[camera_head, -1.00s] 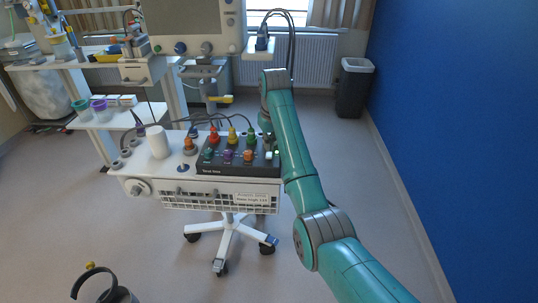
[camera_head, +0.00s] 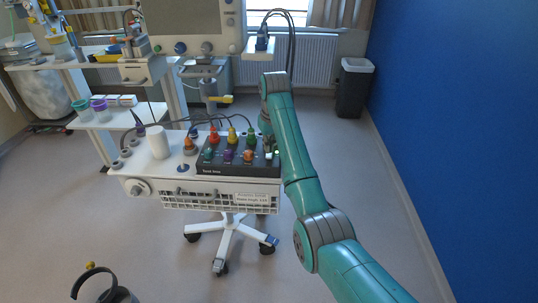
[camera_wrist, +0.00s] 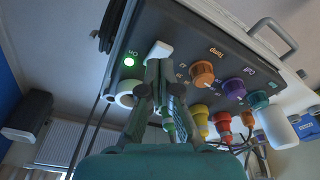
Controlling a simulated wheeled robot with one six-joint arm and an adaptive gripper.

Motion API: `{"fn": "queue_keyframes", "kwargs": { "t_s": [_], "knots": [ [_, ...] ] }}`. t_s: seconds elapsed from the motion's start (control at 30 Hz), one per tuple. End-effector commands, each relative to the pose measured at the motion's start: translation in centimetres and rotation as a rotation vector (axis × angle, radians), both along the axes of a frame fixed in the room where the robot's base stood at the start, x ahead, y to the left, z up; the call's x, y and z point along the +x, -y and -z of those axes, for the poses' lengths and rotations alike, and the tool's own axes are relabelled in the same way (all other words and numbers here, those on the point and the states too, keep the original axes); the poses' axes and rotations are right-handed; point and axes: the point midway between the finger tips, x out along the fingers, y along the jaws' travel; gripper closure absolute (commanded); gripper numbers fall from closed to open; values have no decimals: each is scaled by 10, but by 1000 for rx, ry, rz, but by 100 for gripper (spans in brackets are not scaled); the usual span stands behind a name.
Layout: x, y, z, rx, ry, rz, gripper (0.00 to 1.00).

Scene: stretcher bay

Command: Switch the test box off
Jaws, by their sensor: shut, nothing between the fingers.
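The test box (camera_head: 207,166) is a dark sloped panel with coloured connectors, on top of a white trolley. In the wrist view the dark panel (camera_wrist: 222,68) fills the upper middle. A round green lamp (camera_wrist: 129,62) beside the "On" label is lit. A white switch-like piece (camera_wrist: 159,48) sits right of the lamp, just beyond my fingertips. My gripper (camera_wrist: 163,68) is shut and empty, its tips at or very near the panel. Contact with the white piece cannot be told. In the head view my arm partly covers the box's right end.
Cables and plugs in red (camera_wrist: 222,122), yellow (camera_wrist: 201,117) and other colours stand off the panel beside my fingers. A white cylinder (camera_head: 158,142) stands on the trolley (camera_head: 150,172) left of the box. A bin (camera_head: 354,87) is by the blue wall. Floor right of the trolley is clear.

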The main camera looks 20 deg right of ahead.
Motion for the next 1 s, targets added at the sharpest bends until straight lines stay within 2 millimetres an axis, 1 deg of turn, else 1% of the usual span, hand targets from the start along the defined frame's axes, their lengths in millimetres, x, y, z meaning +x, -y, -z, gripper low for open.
{"fn": "queue_keyframes", "kwargs": {
  "t_s": [1.0],
  "knots": [
    [0, 0, 14, 0, -1, 0, 100]
  ]
}}
